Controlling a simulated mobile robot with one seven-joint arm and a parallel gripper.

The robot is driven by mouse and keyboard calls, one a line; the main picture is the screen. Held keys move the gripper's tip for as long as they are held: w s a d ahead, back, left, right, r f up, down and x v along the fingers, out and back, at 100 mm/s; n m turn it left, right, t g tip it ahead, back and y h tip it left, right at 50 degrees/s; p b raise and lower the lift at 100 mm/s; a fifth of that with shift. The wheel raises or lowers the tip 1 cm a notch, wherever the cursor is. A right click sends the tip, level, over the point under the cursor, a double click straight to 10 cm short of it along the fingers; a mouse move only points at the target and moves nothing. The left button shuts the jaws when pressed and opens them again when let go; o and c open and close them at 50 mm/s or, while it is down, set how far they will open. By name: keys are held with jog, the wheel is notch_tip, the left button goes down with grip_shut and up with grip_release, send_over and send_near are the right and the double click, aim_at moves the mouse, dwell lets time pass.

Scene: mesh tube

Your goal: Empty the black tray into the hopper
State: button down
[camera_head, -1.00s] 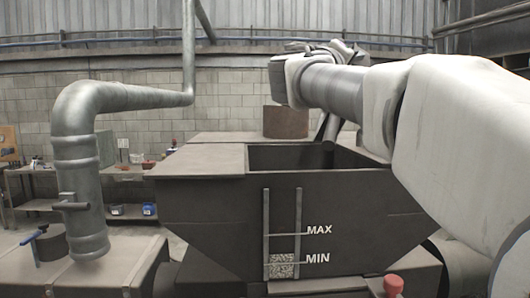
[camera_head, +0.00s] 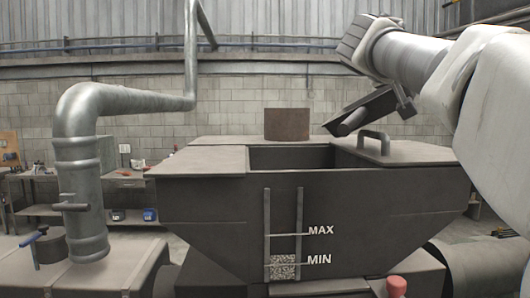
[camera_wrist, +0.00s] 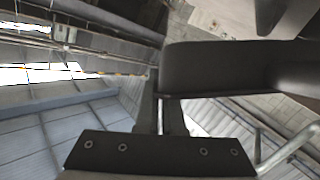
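The black tray (camera_head: 365,110) hangs tilted below my wrist in the head view, its lower end towards the left, above the hopper's right part. In the wrist view the tray (camera_wrist: 220,68) fills the upper right as a dark, smooth wall. My gripper (camera_wrist: 160,112) appears shut on the tray's near edge; its fingertips are partly hidden. I cannot see whether anything lies in the tray. The hopper (camera_head: 220,215) stands in the middle with its top opening partly uncovered. Speckled grains (camera_head: 283,267) show in its gauge up to about the MIN mark.
A lid panel with a handle (camera_head: 374,138) covers the hopper's right top; a flat panel (camera_head: 200,160) covers the left. A brown cylinder (camera_head: 287,124) stands behind. A thick pipe (camera_head: 80,170) rises on the left. A red knob (camera_head: 396,286) is in front.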

jog(key=w+d+f+m+y+p, duration=0.25)
jog(key=w+d+p, duration=0.4)
jog(key=w, duration=0.75)
jog(key=s+f+m+b, duration=0.1)
jog(key=s+b, duration=0.3)
jog(key=s, duration=0.4)
jog(key=s+d+f+m+g+b, duration=0.1)
jog(key=s+b, duration=0.4)
jog(key=s, duration=0.2)
jog(key=shift+s+d+f+y, duration=0.25)
jog(key=shift+s+f+y, duration=0.05)
jog(key=shift+s+y, duration=0.15)
dwell(0.3)
